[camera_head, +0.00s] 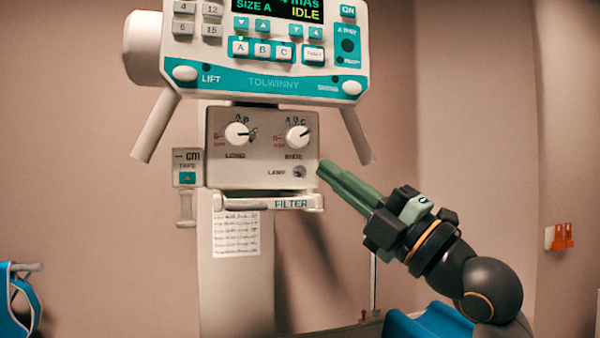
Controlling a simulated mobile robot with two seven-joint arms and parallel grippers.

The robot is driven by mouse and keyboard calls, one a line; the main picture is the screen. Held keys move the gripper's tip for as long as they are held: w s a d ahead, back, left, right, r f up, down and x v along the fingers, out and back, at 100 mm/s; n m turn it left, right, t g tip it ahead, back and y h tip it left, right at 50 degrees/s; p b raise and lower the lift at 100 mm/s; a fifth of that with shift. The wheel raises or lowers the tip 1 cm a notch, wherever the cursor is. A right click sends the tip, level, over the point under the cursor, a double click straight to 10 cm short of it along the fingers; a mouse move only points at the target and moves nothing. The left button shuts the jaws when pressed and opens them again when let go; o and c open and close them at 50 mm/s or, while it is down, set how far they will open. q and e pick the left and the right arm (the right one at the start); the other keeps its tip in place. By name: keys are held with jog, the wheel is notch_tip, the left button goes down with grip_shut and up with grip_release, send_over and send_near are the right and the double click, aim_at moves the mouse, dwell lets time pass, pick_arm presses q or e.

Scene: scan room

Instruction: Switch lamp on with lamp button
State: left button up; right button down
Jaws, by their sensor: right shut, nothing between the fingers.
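The lamp button (299,172) is a small round grey button beside the word LAMP, at the lower right of the grey collimator panel (225,170). My right gripper (323,168) comes in from the lower right with its green fingers closed together and empty. Its fingertips are just right of the lamp button, by the panel's right edge. A small gap shows between the tips and the button in the picture; the depth between them is hard to tell. My left gripper is not in view.
Two dials, the left dial (237,134) and the right dial (298,137), sit above the button. A teal and white control console (260,84) is above the panel, its display reading IDLE. A FILTER rail (290,203) juts out below. Blue padded furniture (430,322) stands low behind my right arm.

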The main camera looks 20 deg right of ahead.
aim_at(312, 197)
pick_arm(q)
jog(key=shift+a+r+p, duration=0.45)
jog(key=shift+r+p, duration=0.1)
jog(key=shift+p, duration=0.2)
pick_arm(e)
jog(key=w, duration=0.8)
jog(key=shift+w+a, duration=0.2)
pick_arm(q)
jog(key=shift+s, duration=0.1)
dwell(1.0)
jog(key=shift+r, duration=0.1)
pick_arm(e)
jog(key=shift+w, duration=0.4)
pick_arm(q)
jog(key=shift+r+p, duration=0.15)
jog(key=shift+p, duration=0.15)
pick_arm(e)
jog(key=shift+w, duration=0.4)
dwell(0.4)
jog(key=shift+s, duration=0.85)
